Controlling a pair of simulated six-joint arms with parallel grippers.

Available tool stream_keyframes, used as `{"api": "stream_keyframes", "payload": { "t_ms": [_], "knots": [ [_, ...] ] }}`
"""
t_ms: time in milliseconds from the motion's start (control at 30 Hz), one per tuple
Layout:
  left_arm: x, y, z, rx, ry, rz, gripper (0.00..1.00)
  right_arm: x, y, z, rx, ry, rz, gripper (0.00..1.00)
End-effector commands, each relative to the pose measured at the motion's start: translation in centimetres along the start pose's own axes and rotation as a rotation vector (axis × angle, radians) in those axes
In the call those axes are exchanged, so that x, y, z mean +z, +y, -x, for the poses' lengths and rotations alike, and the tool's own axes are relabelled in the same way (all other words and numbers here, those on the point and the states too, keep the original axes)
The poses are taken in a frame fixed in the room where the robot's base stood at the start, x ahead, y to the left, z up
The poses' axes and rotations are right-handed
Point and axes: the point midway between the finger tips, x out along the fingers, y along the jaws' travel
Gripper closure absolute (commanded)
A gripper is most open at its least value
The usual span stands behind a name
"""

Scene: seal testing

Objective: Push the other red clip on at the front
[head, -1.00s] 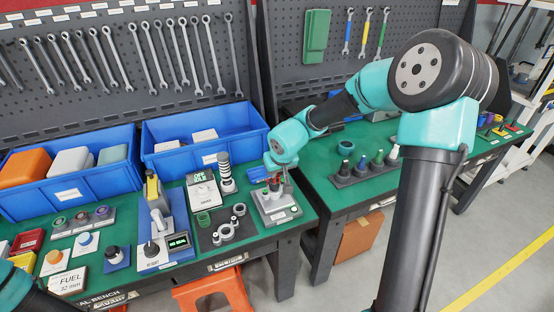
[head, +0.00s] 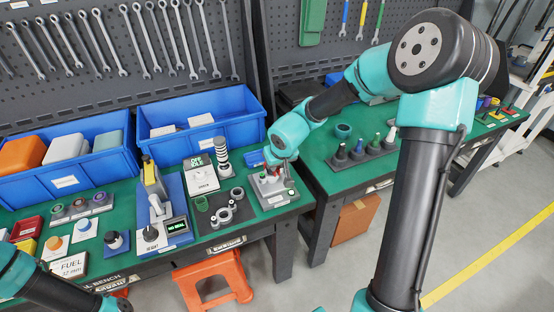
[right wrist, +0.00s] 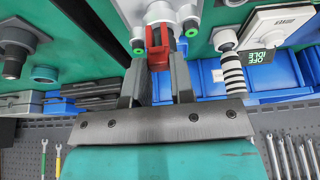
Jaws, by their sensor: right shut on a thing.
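The test fixture (head: 272,198), a light grey block with a pale top, stands at the right end of the near bench. My right gripper (head: 272,164) is over it, reaching down from the right arm. In the right wrist view my right gripper (right wrist: 156,78) is shut on a red clip (right wrist: 158,47). The clip lies close against the fixture's pale body (right wrist: 160,12), between two green-ended parts. Whether it is fully seated cannot be told. Another red clip cannot be made out clearly. Of my left arm only links show at the lower left; its gripper is out of view.
A tray of grey rings (head: 224,213) and a striped post (head: 221,155) stand left of the fixture. Blue bins (head: 205,120) line the back. A rack of pegs (head: 362,152) is on the right bench. A gap separates the benches.

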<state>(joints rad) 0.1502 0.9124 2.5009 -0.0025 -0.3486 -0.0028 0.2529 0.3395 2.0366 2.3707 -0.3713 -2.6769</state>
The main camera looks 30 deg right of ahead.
Motion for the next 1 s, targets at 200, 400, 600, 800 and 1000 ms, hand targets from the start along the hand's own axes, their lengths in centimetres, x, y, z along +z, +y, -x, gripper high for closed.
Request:
{"api": "stream_keyframes", "payload": {
  "t_ms": [200,400,600,800,1000],
  "knots": [
    [0.0,0.0,0.0,0.000,0.000,0.000,0.57,0.8,0.0,-1.9,0.000,-0.002,0.001,0.96],
    [0.0,0.0,0.0,0.000,0.000,0.000,0.57,1.2,0.0,-3.0,0.000,0.000,0.001,0.96],
    [0.0,0.0,0.0,0.000,0.000,0.000,0.57,1.4,0.0,-3.2,-0.001,0.000,0.000,0.96],
    [0.0,0.0,0.0,0.000,0.000,0.000,0.57,1.3,0.0,-3.2,-0.001,0.000,0.000,0.96],
    [0.0,0.0,0.0,0.000,0.000,0.000,0.57,1.3,0.0,-3.2,-0.001,0.000,0.000,0.96]
  ]
}}
